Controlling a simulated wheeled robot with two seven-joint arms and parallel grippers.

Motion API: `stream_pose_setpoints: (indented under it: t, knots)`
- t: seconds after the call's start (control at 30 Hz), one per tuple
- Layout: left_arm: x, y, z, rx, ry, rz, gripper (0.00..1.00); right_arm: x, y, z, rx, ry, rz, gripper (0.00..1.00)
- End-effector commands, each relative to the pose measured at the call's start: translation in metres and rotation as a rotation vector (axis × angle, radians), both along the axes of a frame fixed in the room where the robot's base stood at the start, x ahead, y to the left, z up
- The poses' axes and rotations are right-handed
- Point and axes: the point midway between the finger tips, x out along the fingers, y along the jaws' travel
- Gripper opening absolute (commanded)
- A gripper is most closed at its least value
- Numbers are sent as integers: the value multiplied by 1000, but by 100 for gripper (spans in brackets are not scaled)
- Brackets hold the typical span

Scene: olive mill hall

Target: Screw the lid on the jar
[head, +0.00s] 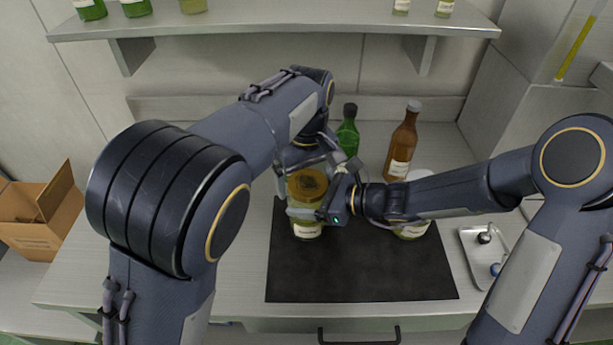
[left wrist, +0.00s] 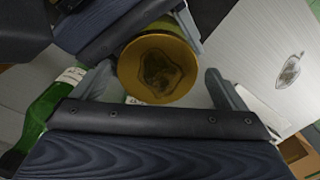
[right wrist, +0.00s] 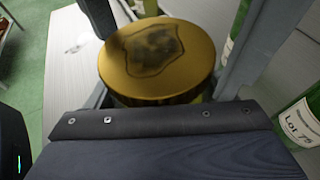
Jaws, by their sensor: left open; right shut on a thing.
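The jar (head: 307,231) is green-yellow glass with a white label. It stands upright near the back left of the dark mat (head: 360,275). The gold lid (head: 308,181), with a dark emblem, sits on its mouth; it also shows in the left wrist view (left wrist: 158,69) and right wrist view (right wrist: 157,59). I cannot tell how tightly it sits. My right gripper (head: 318,201) is shut on the jar from the right, below the lid. My left gripper (left wrist: 160,88) is open, its fingers apart on either side of the lid, with gaps visible.
A green bottle (head: 348,131) and a brown bottle (head: 403,143) stand behind the mat. A white-topped jar (head: 412,231) is behind my right forearm. A metal tray (head: 471,244) with small items lies right. A shelf (head: 290,24) hangs above. The mat's front is clear.

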Motion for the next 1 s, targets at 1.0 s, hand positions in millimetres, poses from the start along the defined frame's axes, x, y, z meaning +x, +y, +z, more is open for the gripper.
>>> stream_pose_setpoints:
  t: [1.0]
  knots:
    - [0, -3, 80, -6, -5, 290, 95, -2, 2, -1, 1, 2, 4, 13]
